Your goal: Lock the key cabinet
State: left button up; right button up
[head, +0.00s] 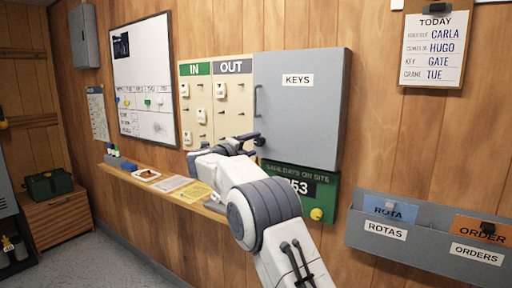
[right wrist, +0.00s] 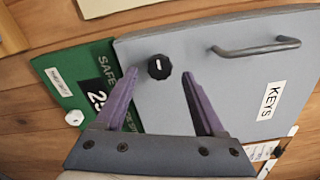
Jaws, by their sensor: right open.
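The grey key cabinet (head: 315,105), labelled KEYS, hangs on the wood wall with its door closed flat. Its bar handle (head: 257,101) is on the door's left side; in the right wrist view the handle (right wrist: 257,48) is at the upper right. In the head view the right gripper (head: 247,142) is at the cabinet's lower left and the knob is not clear.
A green day-count sign (head: 325,187) hangs below the cabinet, partly behind my right arm. The IN/OUT key board (head: 203,125) is left of it. A narrow shelf (head: 128,173) with papers runs below. A grey file rack (head: 425,238) is at the right.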

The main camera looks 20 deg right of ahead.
jog(key=b+v, duration=0.1)
jog(key=v, duration=0.6)
jog(key=shift+s+a, duration=0.2)
jog(key=shift+a, duration=0.05)
